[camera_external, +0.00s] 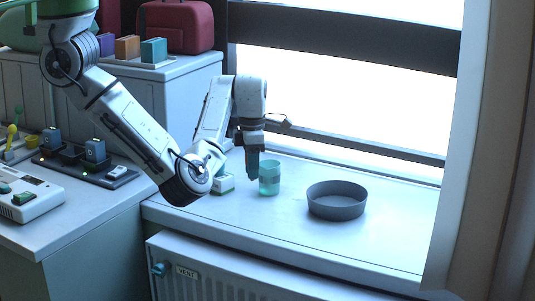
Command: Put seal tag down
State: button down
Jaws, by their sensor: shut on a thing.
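My gripper (252,168) points straight down above the white sill, just left of and behind a translucent teal cup (269,180). It is shut on the seal tag, which is too small and dark against the fingers to make out clearly. The fingertips are close to the sill, and I cannot tell whether the tag touches it.
A round grey open tray (337,208) sits on the sill to the right. A small white and green box (223,184) is left of the gripper. The sill (390,235) is clear at the front right. A window frame (340,140) rises behind.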

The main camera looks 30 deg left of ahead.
jog(key=shift+s+a+f+n, duration=0.1)
jog(key=shift+s+a+n, duration=0.3)
jog(key=shift+a, duration=0.4)
jog(key=w+f+b, duration=0.1)
jog(key=w+f, duration=0.1)
jog(key=w, duration=0.2)
jog(key=w+d+f+b, duration=0.1)
jog(key=w+f+b, duration=0.1)
jog(key=w+f, duration=0.1)
jog(key=w+d+f+b, duration=0.1)
jog(key=w+f, duration=0.2)
jog(key=w, duration=0.2)
jog(key=shift+w+d+f+b, duration=0.15)
jog(key=shift+d+f+b, duration=0.1)
jog(key=shift+b, duration=0.1)
jog(key=shift+w+d+f, duration=0.1)
jog(key=shift+w+f, duration=0.4)
jog(key=shift+f, duration=1.75)
